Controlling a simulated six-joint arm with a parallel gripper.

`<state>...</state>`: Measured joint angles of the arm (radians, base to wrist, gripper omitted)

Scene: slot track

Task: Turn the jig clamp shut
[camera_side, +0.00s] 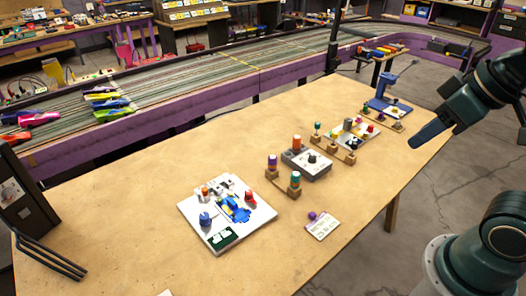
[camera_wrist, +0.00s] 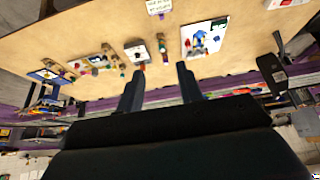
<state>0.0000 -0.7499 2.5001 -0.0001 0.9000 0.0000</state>
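A white jig plate (camera_side: 262,214) lies on the near-left part of the tan table. A blue car-like part (camera_side: 235,210) sits at its middle. Around it stand a red piece (camera_side: 250,197), a blue upright piece (camera_side: 205,219) and an orange-topped piece (camera_side: 205,191). Which of these is the clamp, and how it is turned, is too small to tell. The plate also shows in the wrist view (camera_wrist: 213,26), upper right of centre. My gripper (camera_side: 418,140) hangs at the table's right end, far from the plate. In the wrist view my gripper (camera_wrist: 160,74) has its fingers apart with nothing between them.
A grey box with a black knob (camera_side: 310,163), wooden blocks with coloured pegs (camera_side: 294,187), another white board (camera_side: 355,138) and a blue stand (camera_side: 385,95) line the table toward the back right. The front-left table is mostly clear.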

